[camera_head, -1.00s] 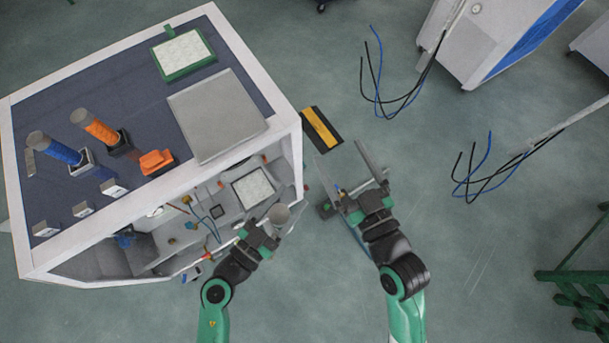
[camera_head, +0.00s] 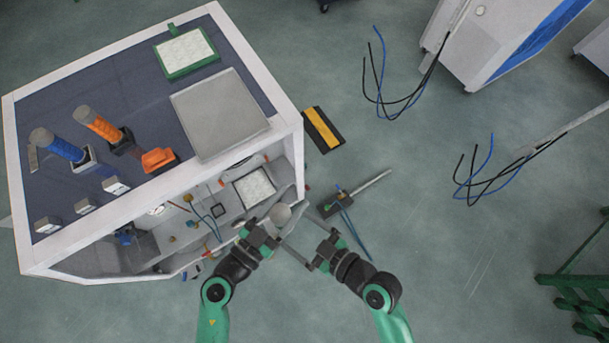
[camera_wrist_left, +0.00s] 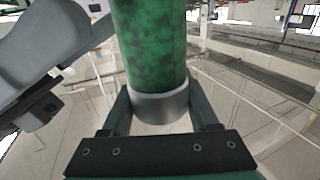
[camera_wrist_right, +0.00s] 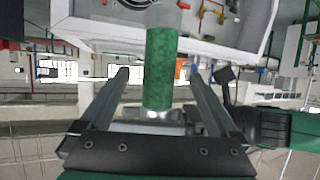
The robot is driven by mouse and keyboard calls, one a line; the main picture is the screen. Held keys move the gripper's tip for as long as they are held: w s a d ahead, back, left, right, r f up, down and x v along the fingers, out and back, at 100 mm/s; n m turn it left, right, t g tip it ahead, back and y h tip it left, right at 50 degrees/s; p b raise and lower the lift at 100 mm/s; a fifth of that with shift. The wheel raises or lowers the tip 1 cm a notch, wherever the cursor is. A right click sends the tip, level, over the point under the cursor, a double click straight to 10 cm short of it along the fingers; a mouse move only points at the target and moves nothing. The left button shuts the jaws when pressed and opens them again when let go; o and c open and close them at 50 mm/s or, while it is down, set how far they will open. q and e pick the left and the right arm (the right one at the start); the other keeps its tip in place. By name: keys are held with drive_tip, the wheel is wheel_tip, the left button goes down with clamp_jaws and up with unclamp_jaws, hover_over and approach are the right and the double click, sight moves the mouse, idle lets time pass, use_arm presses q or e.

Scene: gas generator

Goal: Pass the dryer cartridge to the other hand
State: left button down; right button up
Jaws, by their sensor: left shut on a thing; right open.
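The dryer cartridge is a green mottled cylinder with grey ends. In the head view I see mostly its grey top end (camera_head: 281,213), at the cabinet's open front. My left gripper (camera_head: 274,228) is shut on it; the left wrist view shows the green body (camera_wrist_left: 150,45) upright, with its lower grey collar between the fingers. My right gripper (camera_head: 296,235) is open, its fingers pointing left toward the cartridge. In the right wrist view the cartridge (camera_wrist_right: 160,70) stands in line with the gap between the open fingers. I cannot tell whether they touch it.
The white cabinet (camera_head: 150,205) fills the left side, with tubes and fittings inside. A black and yellow block (camera_head: 322,129) and a small valve device (camera_head: 335,203) lie right of the cabinet.

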drive_tip(key=x, duration=0.5)
clamp_jaws()
use_arm(q)
drive_tip(key=shift+c, duration=0.3)
unclamp_jaws()
use_arm(e)
drive_tip(key=shift+w, duration=0.1)
use_arm(q)
drive_tip(key=v, duration=1.2)
